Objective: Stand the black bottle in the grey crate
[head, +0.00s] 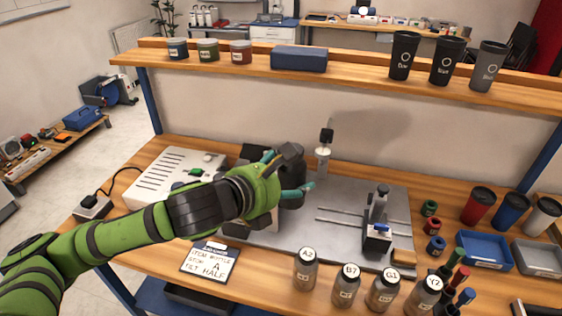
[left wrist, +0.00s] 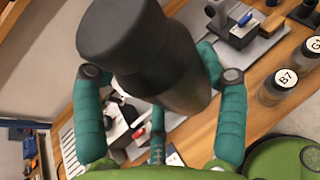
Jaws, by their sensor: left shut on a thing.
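The black bottle (left wrist: 138,42) fills the middle of the left wrist view, its dark cap towards the top left. My left gripper (head: 283,173) is shut on it, with teal fingers around its sides. In the head view the bottle (head: 292,162) shows partly between the fingers, over the left part of the laser marker's grey plate. The grey crate (head: 537,259) stands at the right of the bench beside a blue crate (head: 484,251). The part of the grey crate that shows looks empty. My right gripper is not in view.
Red (head: 478,205), blue (head: 510,209) and white (head: 543,215) bottles stand behind the crates. Several labelled jars (head: 346,291) and slim coloured bottles line the front. The marker's post (head: 378,210) and small coloured rings (head: 430,226) lie between gripper and crates.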

